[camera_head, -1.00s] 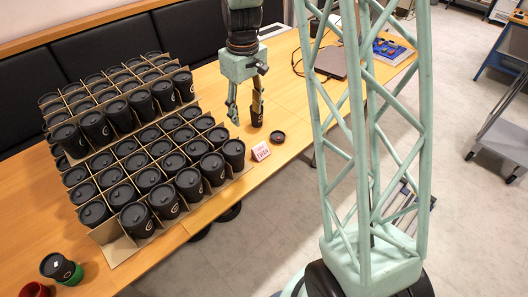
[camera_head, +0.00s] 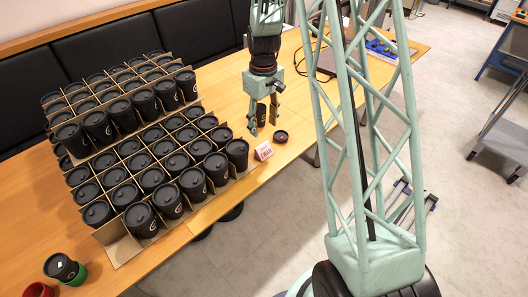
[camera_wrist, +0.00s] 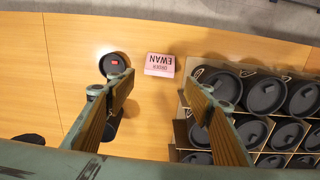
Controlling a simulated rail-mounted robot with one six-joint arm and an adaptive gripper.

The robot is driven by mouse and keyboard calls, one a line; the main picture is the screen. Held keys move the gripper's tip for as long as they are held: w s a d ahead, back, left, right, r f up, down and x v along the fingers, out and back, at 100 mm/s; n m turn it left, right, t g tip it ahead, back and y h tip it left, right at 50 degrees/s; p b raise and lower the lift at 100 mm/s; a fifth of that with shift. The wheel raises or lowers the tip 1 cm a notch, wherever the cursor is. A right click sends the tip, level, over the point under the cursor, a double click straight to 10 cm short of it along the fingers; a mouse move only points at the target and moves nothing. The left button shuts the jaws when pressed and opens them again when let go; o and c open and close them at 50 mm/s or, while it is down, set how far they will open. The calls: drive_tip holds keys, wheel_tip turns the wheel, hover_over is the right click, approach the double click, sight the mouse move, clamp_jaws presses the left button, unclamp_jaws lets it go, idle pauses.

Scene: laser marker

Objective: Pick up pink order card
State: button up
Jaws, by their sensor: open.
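The pink order card (camera_head: 264,151) stands near the table's front edge, right of the cup crates. In the wrist view the card (camera_wrist: 160,65) shows "ORDER EWAN" upside down, just beyond the gap between my fingertips. My gripper (camera_head: 263,127) is open and points down, a little behind the card in the head view. In the wrist view my gripper's two fingers (camera_wrist: 158,86) are wide apart with bare table between them. A black cup (camera_head: 262,114) shows between the fingers in the head view; in the wrist view it is mostly hidden behind the left finger.
Cardboard crates (camera_head: 107,238) full of lidded black cups fill the table to the left. A laptop and a blue item are further back.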

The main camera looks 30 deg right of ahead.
sight(263, 148)
drive_tip(key=shift+f+b, duration=0.5)
drive_tip(key=shift+f, duration=3.8)
drive_tip(key=shift+f+b, duration=0.45)
drive_tip(key=shift+f, duration=2.15)
drive_tip(key=shift+c, duration=0.5)
drive_tip(key=c, duration=0.5)
